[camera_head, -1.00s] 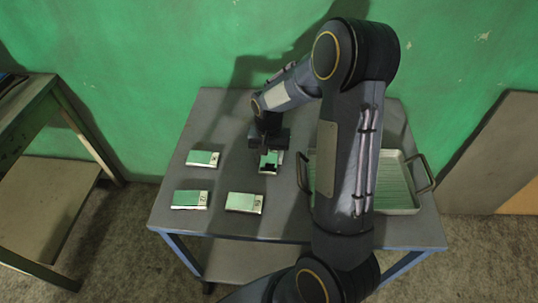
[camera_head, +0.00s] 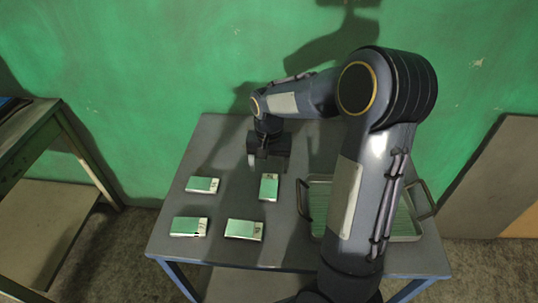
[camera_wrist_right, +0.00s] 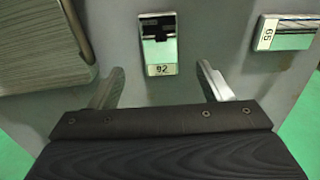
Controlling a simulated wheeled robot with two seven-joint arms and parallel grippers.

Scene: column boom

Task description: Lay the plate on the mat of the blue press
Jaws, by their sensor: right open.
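Several small flat plates with shiny green-looking faces and pale ends lie on the grey table. One plate (camera_head: 269,187) lies lengthwise, just in front of my right gripper (camera_head: 267,158). In the right wrist view this plate (camera_wrist_right: 159,45), its label reading like 02, lies just beyond the gap between my open, empty fingers (camera_wrist_right: 162,78). Other plates lie at left (camera_head: 203,185), front left (camera_head: 189,227) and front middle (camera_head: 244,229). I cannot make out a blue press or its mat. My left gripper is out of view.
A ribbed metal tray (camera_head: 404,231) with side handles stands at the table's right, partly hidden by my right arm. The grey table (camera_head: 226,150) has bare room behind the plates. Another table (camera_head: 28,125) stands at far left, with a dark, blue-edged thing (camera_head: 10,106) on it.

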